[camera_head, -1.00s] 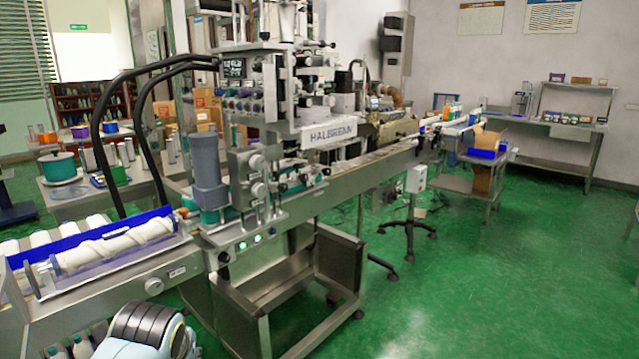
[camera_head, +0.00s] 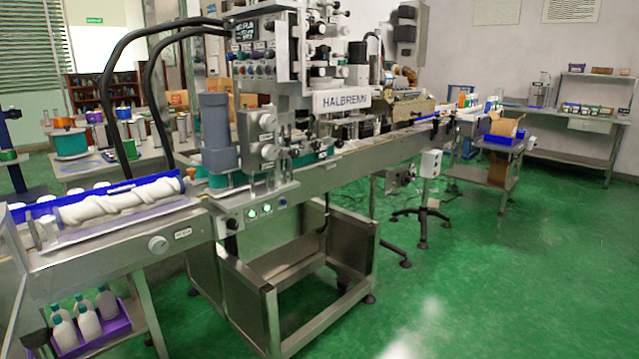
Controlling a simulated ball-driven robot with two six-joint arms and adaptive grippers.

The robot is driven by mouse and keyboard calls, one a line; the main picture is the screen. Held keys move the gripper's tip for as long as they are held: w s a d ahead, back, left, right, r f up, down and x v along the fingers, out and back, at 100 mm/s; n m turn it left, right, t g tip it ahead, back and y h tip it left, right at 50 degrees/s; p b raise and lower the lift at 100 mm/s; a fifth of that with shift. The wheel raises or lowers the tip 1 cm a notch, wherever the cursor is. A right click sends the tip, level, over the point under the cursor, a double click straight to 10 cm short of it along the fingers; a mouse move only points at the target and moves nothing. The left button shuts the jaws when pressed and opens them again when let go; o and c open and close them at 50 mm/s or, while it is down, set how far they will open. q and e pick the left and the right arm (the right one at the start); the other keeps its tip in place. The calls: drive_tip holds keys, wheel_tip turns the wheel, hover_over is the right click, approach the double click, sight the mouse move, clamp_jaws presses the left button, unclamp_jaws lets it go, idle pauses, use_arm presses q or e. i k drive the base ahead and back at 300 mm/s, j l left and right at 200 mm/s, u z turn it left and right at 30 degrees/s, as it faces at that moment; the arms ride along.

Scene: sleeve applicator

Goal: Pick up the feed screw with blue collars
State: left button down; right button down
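A white spiral feed screw (camera_head: 125,203) lies along the infeed conveyor at the left, in front of a long blue guide (camera_head: 100,196). No other feed screw can be made out with certainty. Neither of my grippers is in view.
The infeed conveyor (camera_head: 120,246) leads right into the labelling machine (camera_head: 290,110). A purple crate of bottles (camera_head: 106,328) stands below it. A metal frame cart (camera_head: 300,285) stands under the machine. Green floor (camera_head: 500,270) is clear at the right. A side table (camera_head: 580,125) stands at the back right.

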sight(74, 216)
drive_tip(key=u, duration=1.1)
drive_tip(key=i+l+u, duration=0.2)
drive_tip(key=l+u, duration=0.15)
drive_tip(key=u, duration=0.15)
drive_tip(key=i+l+u, duration=0.15)
drive_tip(key=l+u, duration=0.3)
drive_tip(key=i+l+u, duration=0.1)
drive_tip(key=l+u, duration=0.4)
drive_tip(key=j, duration=0.1)
